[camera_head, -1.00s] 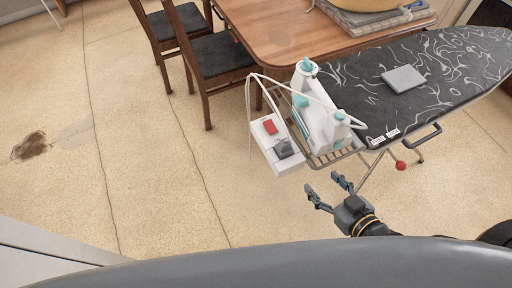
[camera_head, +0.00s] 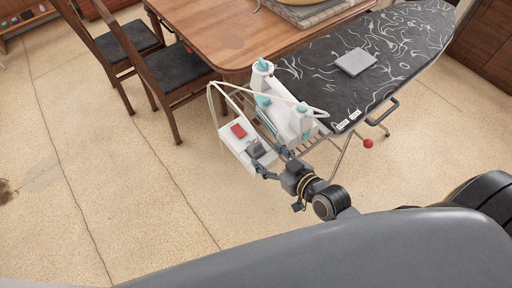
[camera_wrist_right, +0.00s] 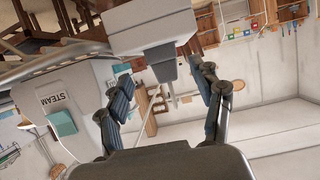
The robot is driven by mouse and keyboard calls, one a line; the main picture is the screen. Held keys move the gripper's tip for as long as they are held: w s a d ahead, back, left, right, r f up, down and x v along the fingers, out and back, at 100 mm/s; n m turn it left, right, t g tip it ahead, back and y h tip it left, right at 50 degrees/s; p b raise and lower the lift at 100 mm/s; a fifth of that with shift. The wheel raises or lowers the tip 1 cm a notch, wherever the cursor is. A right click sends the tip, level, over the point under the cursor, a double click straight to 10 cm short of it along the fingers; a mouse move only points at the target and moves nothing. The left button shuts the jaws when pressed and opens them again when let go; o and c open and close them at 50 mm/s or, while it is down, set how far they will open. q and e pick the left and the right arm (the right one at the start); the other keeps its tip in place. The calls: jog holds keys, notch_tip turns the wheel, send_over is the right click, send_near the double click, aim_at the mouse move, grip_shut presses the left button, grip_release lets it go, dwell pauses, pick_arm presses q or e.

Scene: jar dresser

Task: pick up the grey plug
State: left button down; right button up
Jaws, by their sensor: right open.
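The grey plug (camera_head: 255,148) sits in the white socket box (camera_head: 236,156) at the near end of the ironing board. My right gripper (camera_head: 272,162) is open beside the plug, on its near right side. In the right wrist view the grey plug (camera_wrist_right: 165,64) shows between the two spread fingers of my right gripper (camera_wrist_right: 162,78), with visible gaps on both sides. The white socket box (camera_wrist_right: 150,24) is beyond it. I cannot tell whether any finger touches the plug. My left gripper is not in view.
A white and teal steam iron (camera_head: 290,115) stands right behind the box, its pale cord looping over. The ironing board (camera_head: 390,60) has a grey pad (camera_head: 355,62) on it. A wooden table (camera_head: 225,40) and chairs (camera_head: 160,80) stand behind. The floor at left is clear.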

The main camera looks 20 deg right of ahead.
aim_at(258, 150)
jog(key=x, duration=0.4)
jog(key=shift+s+a+r, duration=0.1)
jog(key=shift+a, duration=0.1)
jog(key=c, duration=1.3)
jog(key=shift+o, duration=0.2)
jog(key=shift+r, duration=0.15)
